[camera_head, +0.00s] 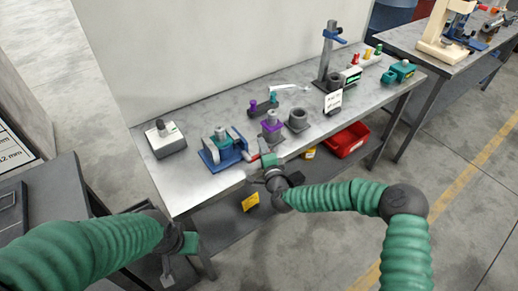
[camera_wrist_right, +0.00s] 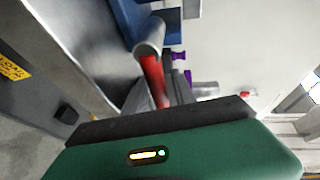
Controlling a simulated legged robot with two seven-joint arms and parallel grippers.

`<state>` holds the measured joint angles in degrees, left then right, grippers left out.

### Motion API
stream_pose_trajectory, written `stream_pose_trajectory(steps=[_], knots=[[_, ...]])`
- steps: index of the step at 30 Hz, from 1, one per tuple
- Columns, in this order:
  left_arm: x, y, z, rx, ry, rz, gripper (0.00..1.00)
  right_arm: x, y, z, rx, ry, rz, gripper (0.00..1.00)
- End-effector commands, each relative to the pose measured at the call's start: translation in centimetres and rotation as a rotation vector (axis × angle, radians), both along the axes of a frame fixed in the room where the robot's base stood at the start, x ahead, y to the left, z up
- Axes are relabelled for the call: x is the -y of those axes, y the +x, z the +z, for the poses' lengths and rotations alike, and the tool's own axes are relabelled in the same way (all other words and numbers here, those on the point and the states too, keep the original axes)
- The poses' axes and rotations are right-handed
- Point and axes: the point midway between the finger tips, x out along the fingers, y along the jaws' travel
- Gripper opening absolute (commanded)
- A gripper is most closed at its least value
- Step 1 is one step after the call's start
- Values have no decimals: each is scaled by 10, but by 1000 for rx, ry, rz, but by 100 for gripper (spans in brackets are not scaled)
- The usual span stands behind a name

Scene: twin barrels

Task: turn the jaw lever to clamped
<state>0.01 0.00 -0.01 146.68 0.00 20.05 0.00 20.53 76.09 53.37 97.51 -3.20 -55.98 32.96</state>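A blue vise (camera_head: 222,150) with grey jaws stands near the front left of the workbench. Its red-handled lever (camera_head: 254,157) points toward the bench's front edge. My right gripper (camera_head: 266,160) is at the lever's end. In the right wrist view the red lever (camera_wrist_right: 152,80), with a grey cylindrical part above it, runs down to the front of my gripper (camera_wrist_right: 160,100). The fingers are mostly hidden there, so I cannot tell whether they close on it. My left gripper (camera_head: 180,256) hangs low off the bench's front left corner, away from the vise; its opening is unclear.
A grey box (camera_head: 166,140) stands left of the vise. Purple-and-grey fixtures (camera_head: 271,125) and a grey ring (camera_head: 297,120) stand to its right, with a tall stand (camera_head: 328,58) farther back. A red bin (camera_head: 346,139) sits below the bench. Bare benchtop lies behind the vise.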

Motion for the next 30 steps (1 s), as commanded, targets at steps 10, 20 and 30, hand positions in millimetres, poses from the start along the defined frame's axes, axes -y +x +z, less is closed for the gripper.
stream_pose_trajectory(steps=[10,20,30], knots=[[0,0,0,0,0,0,36,-6,-7,0,-4,-3,11,38],[0,0,3,0,0,0,36,18,-85,15,-4,-2,10,38],[0,0,4,0,0,0,36,40,-155,27,-2,1,4,38]])
